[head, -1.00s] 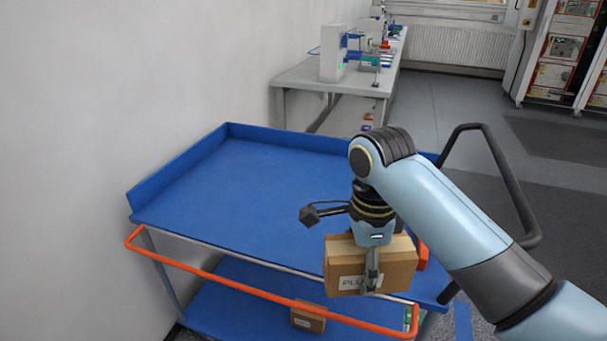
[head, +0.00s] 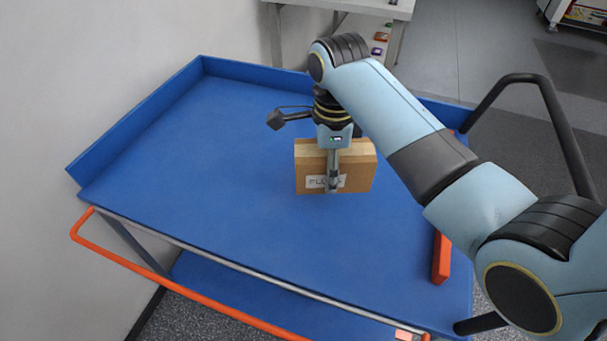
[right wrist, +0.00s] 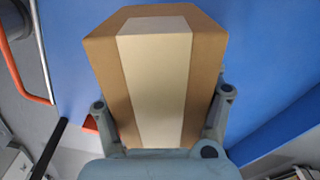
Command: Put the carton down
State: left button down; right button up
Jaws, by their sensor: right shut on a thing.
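The carton (head: 361,177) is a brown cardboard box with a pale tape strip and a white label on its near side. My right gripper (head: 333,180) is shut on it, one finger across the labelled face. The carton is upright over the middle of the blue cart top (head: 190,170); whether its underside touches the surface I cannot tell. In the right wrist view the carton (right wrist: 158,75) fills the space between the two fingers (right wrist: 160,115). My left gripper is not in view.
The cart top has a raised blue rim at the back and left. An orange-red object (head: 441,258) lies at its right side. An orange rail (head: 180,286) runs along the front, and a black handle (head: 560,120) rises at the right. The top left of the carton is clear.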

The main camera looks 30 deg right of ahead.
jog(key=w+f, duration=0.1)
jog(key=w+a+f, duration=0.2)
jog(key=w, duration=0.1)
jog(key=shift+w+a+b, duration=0.1)
jog(key=shift+a+b, duration=0.05)
jog(key=shift+b, duration=0.15)
jog(key=shift+w+a+f, duration=0.1)
jog(key=shift+a, duration=0.05)
notch_tip(320, 180, down, 4)
jog(key=shift+r, duration=0.1)
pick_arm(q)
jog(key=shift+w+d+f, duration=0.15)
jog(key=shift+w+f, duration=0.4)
pick_arm(e)
jog(key=o, duration=1.5)
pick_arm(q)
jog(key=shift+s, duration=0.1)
